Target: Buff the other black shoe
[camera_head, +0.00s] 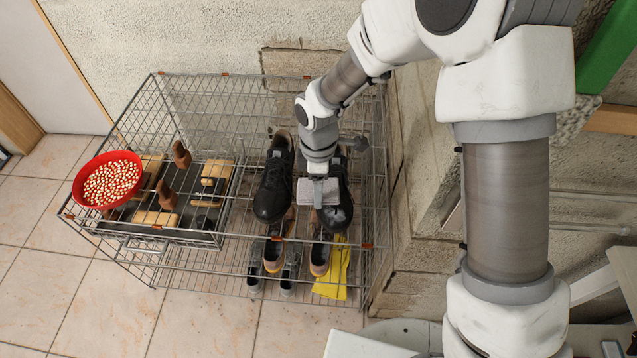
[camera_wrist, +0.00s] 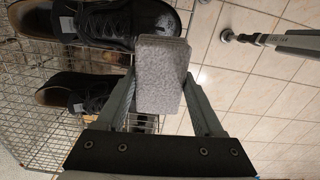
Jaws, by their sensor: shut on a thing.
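My gripper (camera_head: 318,180) is shut on a grey block-shaped pad (camera_head: 308,192), also seen in the wrist view (camera_wrist: 160,75). In the head view the pad is over the right-hand black shoe (camera_head: 340,215), which stands on the wire rack's top level and is partly hidden by my gripper. In the wrist view the pad overlaps the toe end of the upper black shoe (camera_wrist: 110,25), where a greyish patch shows. I cannot tell whether it touches. A second black shoe (camera_head: 272,190) stands to the left, toe toward the front; it also shows lower in the wrist view (camera_wrist: 85,92).
The wire rack (camera_head: 205,240) holds a red bowl (camera_head: 77,188) of small pale pieces, wooden brushes (camera_head: 155,218) and brown pegs (camera_head: 167,195) at left. More shoes (camera_head: 320,257) and a yellow cloth (camera_head: 335,272) are below. A rough wall (camera_head: 415,190) stands close on the right.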

